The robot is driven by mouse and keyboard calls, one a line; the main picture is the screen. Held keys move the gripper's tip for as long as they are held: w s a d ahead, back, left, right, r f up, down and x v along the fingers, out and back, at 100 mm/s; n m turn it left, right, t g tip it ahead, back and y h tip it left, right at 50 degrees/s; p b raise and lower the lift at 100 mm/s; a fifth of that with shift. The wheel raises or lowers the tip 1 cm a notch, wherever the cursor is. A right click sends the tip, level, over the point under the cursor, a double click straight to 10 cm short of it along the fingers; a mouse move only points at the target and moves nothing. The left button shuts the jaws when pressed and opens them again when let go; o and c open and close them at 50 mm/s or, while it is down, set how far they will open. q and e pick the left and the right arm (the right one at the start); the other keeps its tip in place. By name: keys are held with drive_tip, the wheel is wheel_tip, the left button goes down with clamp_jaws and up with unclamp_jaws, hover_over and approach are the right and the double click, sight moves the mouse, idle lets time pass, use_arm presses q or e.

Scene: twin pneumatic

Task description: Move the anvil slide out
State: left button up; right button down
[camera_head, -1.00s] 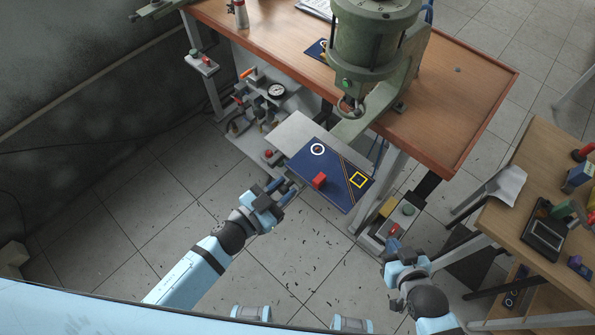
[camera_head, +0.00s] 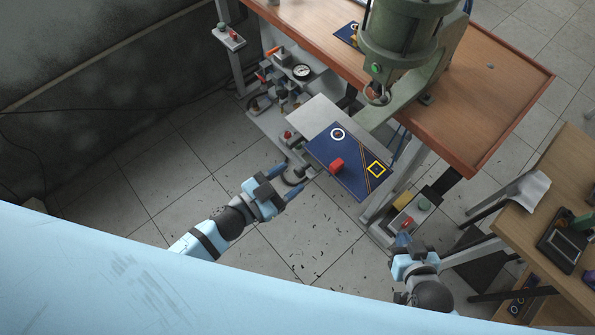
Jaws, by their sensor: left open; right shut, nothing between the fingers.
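The anvil slide appears to be the dark blue plate (camera_head: 350,148) with a white ring, a yellow square and a red block (camera_head: 337,165) on it. It sticks out in front of the bench, below the green press (camera_head: 402,45), next to a pale grey plate (camera_head: 312,118). My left gripper (camera_head: 286,181) is open and empty, to the left of the blue plate and apart from it. My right gripper (camera_head: 403,239) is shut and empty, below the plate in the picture and near a grey control box.
The brown bench (camera_head: 490,85) spans the upper right. A gauge (camera_head: 301,71) and valves stand left of the plate. The control box (camera_head: 409,213) has red and green buttons. A side table (camera_head: 530,205) is at the right.

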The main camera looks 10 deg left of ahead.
use_arm(q)
drive_tip(key=b+v, duration=0.1)
drive_tip(key=v, duration=0.9)
drive_tip(key=shift+s+b, duration=0.2)
drive_tip(key=shift+b, duration=0.15)
drive_tip(key=shift+a, duration=0.2)
drive_tip(key=w+a+f+n+g+y+p, duration=0.1)
drive_tip(key=a+f+n+g+y+p, duration=0.2)
drive_tip(key=f+n+y, duration=0.3)
drive_tip(key=shift+w+a+n+y, duration=0.2)
drive_tip(key=shift+w+n+y, duration=0.1)
drive_tip(key=shift+y, duration=0.9)
drive_tip(key=shift+f, duration=0.1)
idle(0.5)
